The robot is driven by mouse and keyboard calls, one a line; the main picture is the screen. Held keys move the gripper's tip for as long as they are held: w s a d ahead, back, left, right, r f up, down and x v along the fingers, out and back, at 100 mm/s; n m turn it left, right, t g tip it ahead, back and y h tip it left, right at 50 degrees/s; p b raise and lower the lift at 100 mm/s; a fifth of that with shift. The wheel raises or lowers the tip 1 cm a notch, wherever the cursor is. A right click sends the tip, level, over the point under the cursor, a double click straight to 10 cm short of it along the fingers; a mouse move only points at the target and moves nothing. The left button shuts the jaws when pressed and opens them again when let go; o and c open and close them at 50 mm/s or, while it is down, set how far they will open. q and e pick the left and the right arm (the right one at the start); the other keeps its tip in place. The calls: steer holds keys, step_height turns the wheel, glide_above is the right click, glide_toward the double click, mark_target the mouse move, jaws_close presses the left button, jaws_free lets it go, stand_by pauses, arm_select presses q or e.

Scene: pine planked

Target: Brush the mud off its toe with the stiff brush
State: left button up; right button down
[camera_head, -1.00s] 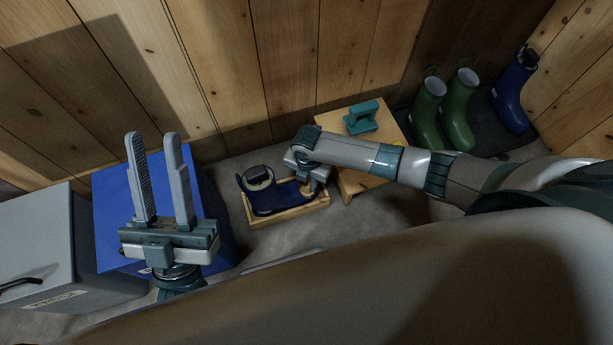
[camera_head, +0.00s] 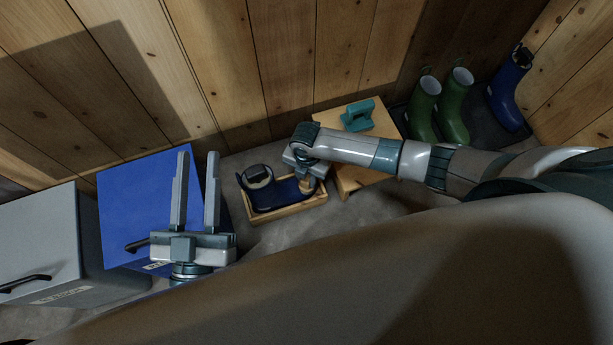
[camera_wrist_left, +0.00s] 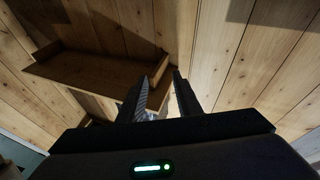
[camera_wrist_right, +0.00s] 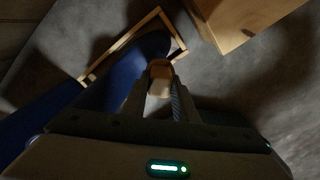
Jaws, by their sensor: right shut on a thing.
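A dark blue boot (camera_head: 277,196) lies on its side in a shallow wooden tray (camera_head: 290,209), its dark opening at the left. In the right wrist view the boot (camera_wrist_right: 110,88) runs along the left of the fingers. My right gripper (camera_head: 308,180) points down over the tray's right end, by the boot's foot. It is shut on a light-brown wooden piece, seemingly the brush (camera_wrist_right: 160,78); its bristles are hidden. I cannot tell whether it touches the boot, and no mud is discernible. My left gripper (camera_head: 196,165) is open and empty, raised at the left.
A teal handled object (camera_head: 358,114) stands on a low wooden stool (camera_head: 340,125) behind the tray. Green boots (camera_head: 455,105) and another blue boot (camera_head: 510,95) stand on a dark mat at right. Blue (camera_head: 150,205) and grey (camera_head: 40,235) bins stand left. A wall shelf (camera_wrist_left: 95,72) shows in the left wrist view.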

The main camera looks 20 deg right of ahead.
steer(key=shift+r+p, duration=0.4)
steer(key=shift+r, duration=0.05)
steer(key=shift+r+p, duration=0.3)
steer(key=shift+p, duration=0.05)
steer(key=shift+r+p, duration=0.35)
steer(key=shift+p, duration=0.05)
steer(key=shift+r+p, duration=0.25)
steer(key=shift+p, duration=0.1)
steer(key=shift+r+p, duration=0.4)
steer(key=shift+p, duration=0.05)
steer(key=shift+r+p, duration=0.8)
steer(key=shift+p, duration=0.15)
arm_select(q)
steer(key=s+a+f+g+y, duration=0.2)
steer(key=f+g, duration=0.4)
steer(key=f, duration=0.3)
steer(key=s+a+f+g+y, duration=0.2)
steer(key=f+g, duration=0.4)
steer(key=f, duration=0.3)
steer(key=shift+s+a+n, duration=0.15)
steer(key=shift+a+n, duration=0.25)
steer(key=shift+a, duration=0.15)
steer(key=shift+f, duration=0.1)
arm_select(e)
steer(key=shift+s, duration=0.1)
